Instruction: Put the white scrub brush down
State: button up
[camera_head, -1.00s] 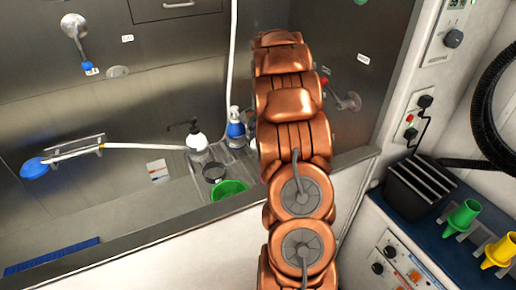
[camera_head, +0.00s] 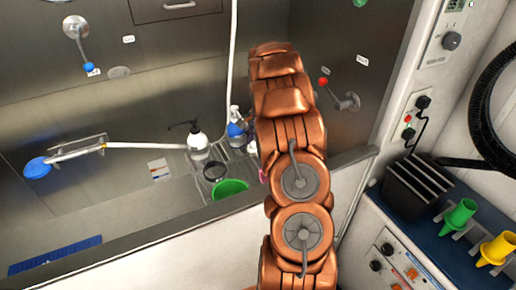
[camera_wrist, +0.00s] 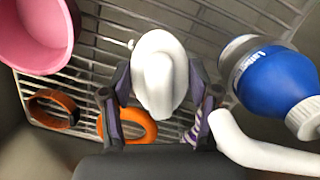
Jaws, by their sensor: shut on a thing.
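In the wrist view, the white scrub brush (camera_wrist: 158,72) sits between the two fingers of my gripper (camera_wrist: 157,95), which is shut on it. The brush's rounded white end points up in the picture, above a wire rack (camera_wrist: 95,50). How far the brush is above the rack cannot be told. In the head view, my copper arm hides the gripper and the brush.
On the rack are a pink bowl (camera_wrist: 42,38), a brown-orange ring (camera_wrist: 65,112) and a blue bottle (camera_wrist: 275,85) close right. In the head view, a white pump bottle (camera_head: 197,146) and a green bowl (camera_head: 230,188) stand left of my arm. The tub rim (camera_head: 130,238) runs in front.

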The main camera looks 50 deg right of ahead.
jog(key=shift+f+p, duration=0.35)
jog(key=shift+f, duration=1.2)
jog(key=shift+f, duration=0.1)
jog(key=o, duration=1.1)
jog(key=r+b, duration=0.1)
jog(key=r, duration=0.3)
jog(key=d+r+b, duration=0.1)
jog(key=r, duration=0.3)
jog(key=r+b, duration=0.1)
jog(key=r, duration=0.3)
jog(key=shift+d, duration=0.4)
